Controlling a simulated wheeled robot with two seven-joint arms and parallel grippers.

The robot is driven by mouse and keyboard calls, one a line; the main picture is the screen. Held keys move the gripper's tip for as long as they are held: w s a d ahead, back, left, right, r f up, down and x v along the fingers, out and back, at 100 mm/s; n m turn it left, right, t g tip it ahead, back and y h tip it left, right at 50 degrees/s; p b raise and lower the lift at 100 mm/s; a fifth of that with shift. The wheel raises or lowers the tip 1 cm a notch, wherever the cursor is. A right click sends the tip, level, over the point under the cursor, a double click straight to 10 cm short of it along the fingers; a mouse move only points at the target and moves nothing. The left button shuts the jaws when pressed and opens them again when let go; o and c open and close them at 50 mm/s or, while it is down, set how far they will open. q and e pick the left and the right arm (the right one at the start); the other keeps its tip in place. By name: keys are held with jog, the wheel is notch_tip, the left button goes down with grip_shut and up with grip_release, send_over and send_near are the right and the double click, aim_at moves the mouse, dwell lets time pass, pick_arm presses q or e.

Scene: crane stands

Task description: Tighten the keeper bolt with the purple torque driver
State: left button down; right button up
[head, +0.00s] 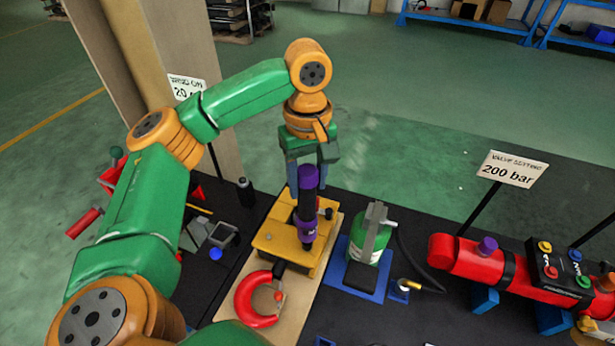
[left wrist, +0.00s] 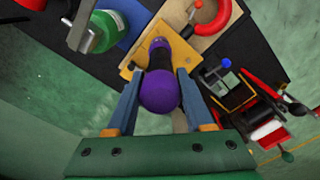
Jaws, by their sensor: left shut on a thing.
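The purple torque driver (head: 308,178) stands about upright over a yellow plate (head: 272,238) on a light wooden board (head: 224,309). It has a purple handle, a dark shaft and a purple collar lower down. My left gripper (head: 307,168) is shut on its handle from above. In the left wrist view the round purple handle end (left wrist: 160,92) sits between the two blue-grey fingers of my left gripper (left wrist: 160,85). The driver's lower end meets or hovers just over the yellow plate; I cannot tell which. The keeper bolt is not clearly visible. My right gripper is not in view.
A red shackle (head: 244,302) lies on the board's front. A green bottle (head: 368,238) stands on a blue mat (head: 351,279) to the right. Further right are a red cylinder (head: 465,259) and a "200 bar" sign (head: 513,169). Small tools and a black tray (head: 223,236) lie left.

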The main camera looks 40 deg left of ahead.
aim_at(307, 170)
pick_arm(q)
jog(key=shift+f, duration=0.1)
jog(key=shift+p, duration=1.4)
dwell(2.4)
jog(key=shift+f, duration=0.25)
dwell(1.8)
jog(key=shift+w+r, duration=0.1)
jog(key=shift+r, duration=2.55)
